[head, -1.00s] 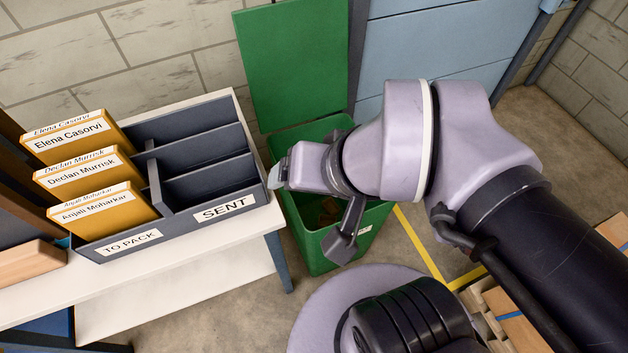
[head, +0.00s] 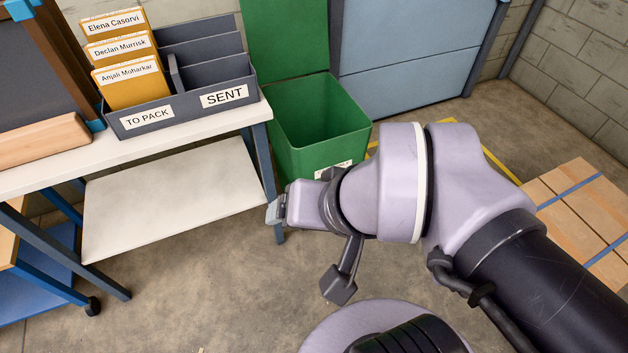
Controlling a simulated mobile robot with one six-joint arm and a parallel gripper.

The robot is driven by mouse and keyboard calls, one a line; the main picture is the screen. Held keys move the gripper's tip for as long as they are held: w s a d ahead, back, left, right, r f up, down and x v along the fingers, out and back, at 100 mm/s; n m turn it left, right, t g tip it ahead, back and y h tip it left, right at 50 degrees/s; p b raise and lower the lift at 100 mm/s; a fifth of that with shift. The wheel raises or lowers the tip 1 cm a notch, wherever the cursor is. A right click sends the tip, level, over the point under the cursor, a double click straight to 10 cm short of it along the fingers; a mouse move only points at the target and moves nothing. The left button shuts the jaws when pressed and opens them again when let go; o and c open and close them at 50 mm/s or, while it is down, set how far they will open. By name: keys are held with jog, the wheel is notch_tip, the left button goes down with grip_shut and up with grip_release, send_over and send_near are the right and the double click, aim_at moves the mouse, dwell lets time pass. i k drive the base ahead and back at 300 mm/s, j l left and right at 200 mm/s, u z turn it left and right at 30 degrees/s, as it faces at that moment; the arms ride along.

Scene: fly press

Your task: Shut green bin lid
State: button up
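The green bin (head: 322,118) stands on the floor to the right of the white bench, with its mouth open. Its green lid (head: 285,38) stands raised and upright at the back of the bin, its top cut off by the picture edge. My gripper (head: 274,211) is at the left end of my arm, in front of and below the bin in the picture. It looks apart from the lid. Its fingers are small and seen edge-on, so I cannot tell if they are open. My arm covers the bin's lower right front.
A white bench (head: 180,122) at left holds a grey sorter (head: 140,122) marked TO PACK and SENT, with yellow folders (head: 128,80). A blue-grey panel (head: 420,50) stands behind the bin. Strapped boxes (head: 590,215) lie at right. Floor in front is clear.

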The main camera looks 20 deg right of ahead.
aim_at(285, 39)
jog(key=i+j+z, duration=0.2)
jog(key=i, duration=0.3)
jog(key=i+j+z, duration=0.1)
jog(key=i+z, duration=0.15)
jog(key=i, duration=0.2)
